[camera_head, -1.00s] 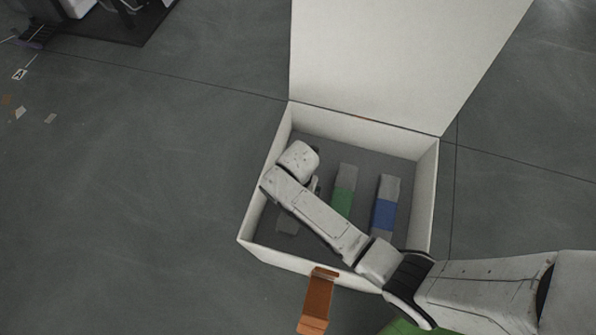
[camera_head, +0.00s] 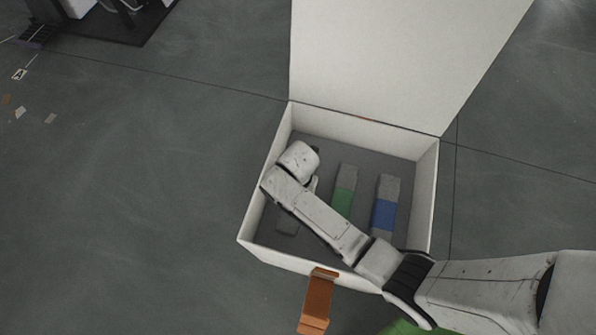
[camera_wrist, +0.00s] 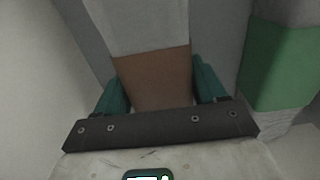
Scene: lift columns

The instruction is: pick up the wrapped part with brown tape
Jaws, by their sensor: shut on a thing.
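The wrapped part with brown tape (camera_wrist: 152,77) is grey with a brown band, and lies between my gripper's teal fingers in the wrist view. My gripper (camera_wrist: 160,88) is shut on it at the brown band. In the head view my arm covers most of this part, and only a grey end (camera_head: 288,224) shows below the arm. The part is inside the white box (camera_head: 268,258), at its left side. How far it is off the box floor I cannot tell.
A part with green tape (camera_head: 343,190) and a part with blue tape (camera_head: 385,205) lie to the right in the box. The box's open lid (camera_head: 405,60) stands at the back. An orange-brown flap (camera_head: 317,300) hangs at the front wall.

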